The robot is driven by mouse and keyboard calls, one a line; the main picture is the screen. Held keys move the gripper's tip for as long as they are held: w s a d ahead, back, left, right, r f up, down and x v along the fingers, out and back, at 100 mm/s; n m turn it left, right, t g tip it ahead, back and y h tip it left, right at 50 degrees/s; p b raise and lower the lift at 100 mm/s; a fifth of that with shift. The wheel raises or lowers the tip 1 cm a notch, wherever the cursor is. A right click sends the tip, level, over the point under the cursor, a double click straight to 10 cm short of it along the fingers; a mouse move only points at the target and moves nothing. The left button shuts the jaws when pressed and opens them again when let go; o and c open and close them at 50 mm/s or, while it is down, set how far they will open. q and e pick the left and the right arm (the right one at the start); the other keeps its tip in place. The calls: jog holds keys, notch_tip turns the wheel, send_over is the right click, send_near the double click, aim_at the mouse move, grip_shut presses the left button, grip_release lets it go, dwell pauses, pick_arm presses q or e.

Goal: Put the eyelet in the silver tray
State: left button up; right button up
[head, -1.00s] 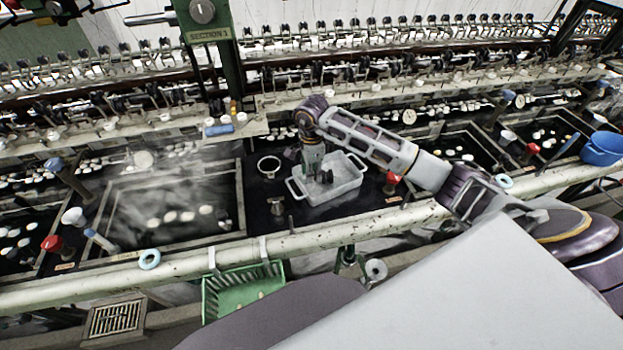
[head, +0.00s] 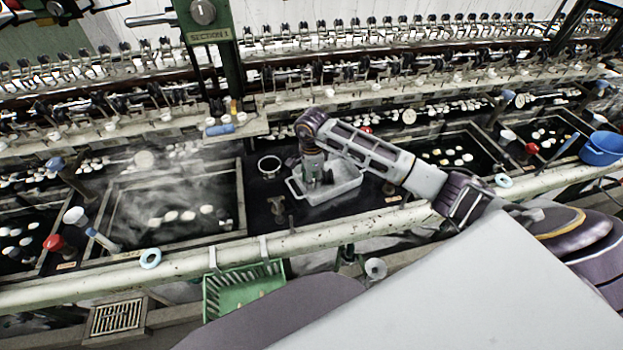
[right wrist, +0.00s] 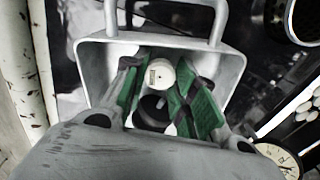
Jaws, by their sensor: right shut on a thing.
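The silver tray (head: 345,190) is a pale, open rectangular box with handles, standing on the dark basin top in the middle of the head view. Its rim (right wrist: 232,62) and a handle show in the right wrist view. My right gripper (head: 318,182) points down into the left part of the tray. In the wrist view its green-padded fingers (right wrist: 159,85) are closed around a small white cylindrical piece (right wrist: 160,74), which looks like the eyelet. A dark round shape shows below it between the fingers. Whether the piece touches the tray floor cannot be told. My left gripper is out of view.
A metal ring (head: 269,166) and a small brass-coloured fitting (head: 277,207) stand left of the tray. A steaming basin (head: 170,205) lies further left. A green basket (head: 240,288) hangs in front. A blue bowl (head: 603,148) stands at far right.

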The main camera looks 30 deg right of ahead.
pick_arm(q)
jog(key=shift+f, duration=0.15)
pick_arm(e)
jog(key=shift+f, duration=0.15)
jog(key=o, duration=0.8)
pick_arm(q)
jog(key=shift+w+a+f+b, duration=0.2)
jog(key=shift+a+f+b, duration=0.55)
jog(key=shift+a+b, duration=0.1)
pick_arm(e)
notch_tip(320, 180, up, 12)
jog(key=shift+r, duration=0.15)
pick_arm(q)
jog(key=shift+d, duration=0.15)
